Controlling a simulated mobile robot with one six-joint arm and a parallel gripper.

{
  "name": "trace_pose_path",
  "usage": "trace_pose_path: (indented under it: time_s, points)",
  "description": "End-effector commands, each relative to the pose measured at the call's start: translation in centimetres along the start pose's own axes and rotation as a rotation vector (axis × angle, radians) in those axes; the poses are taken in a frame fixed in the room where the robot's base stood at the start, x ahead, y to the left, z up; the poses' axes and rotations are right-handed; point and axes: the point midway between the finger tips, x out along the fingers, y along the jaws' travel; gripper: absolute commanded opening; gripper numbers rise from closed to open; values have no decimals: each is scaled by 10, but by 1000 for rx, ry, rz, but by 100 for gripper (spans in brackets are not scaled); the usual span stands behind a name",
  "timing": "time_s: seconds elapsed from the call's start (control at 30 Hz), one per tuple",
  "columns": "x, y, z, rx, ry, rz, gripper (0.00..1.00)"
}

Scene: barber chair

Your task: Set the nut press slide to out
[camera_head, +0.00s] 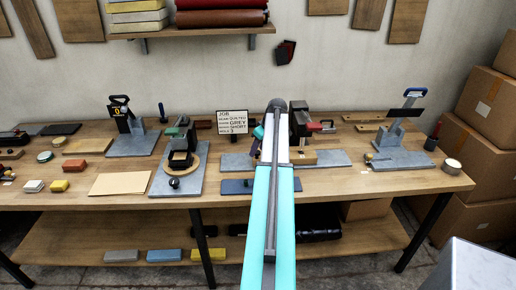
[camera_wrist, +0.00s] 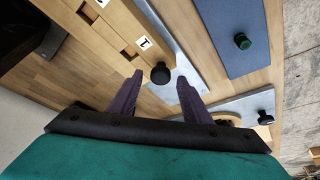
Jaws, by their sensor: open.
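No label in view names the nut press. In the head view, a black press (camera_head: 299,118) with a red handle (camera_head: 316,127) stands on a grey base plate (camera_head: 335,158), partly behind my arm. In the wrist view, a wooden slotted block (camera_wrist: 112,30) with numbered tags lies beside a grey plate (camera_wrist: 166,36). A black round knob (camera_wrist: 160,74) stands at the block's near end; it may be the slide's knob. My gripper (camera_wrist: 158,84) is open, with the knob just beyond and between its two dark fingertips.
Another press (camera_head: 181,145) on a grey plate stands left of my arm, and one (camera_head: 398,133) stands far right. A job sign (camera_head: 232,121) stands behind.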

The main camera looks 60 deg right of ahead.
Motion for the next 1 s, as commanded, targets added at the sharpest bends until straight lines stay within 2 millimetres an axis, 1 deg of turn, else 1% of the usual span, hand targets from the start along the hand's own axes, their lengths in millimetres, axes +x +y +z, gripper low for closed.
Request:
trace_pose_path:
  time_s: [0.2,0.47,0.7,0.73,1.0]
  points:
    - [8,-1,0,-1,-1,-1,44]
    - [8,-1,0,-1,0,-1,44]
    - [8,-1,-1,-1,0,-1,3]
    - [8,-1,-1,-1,0,-1,0]
    - [8,-1,0,3,0,0,0]
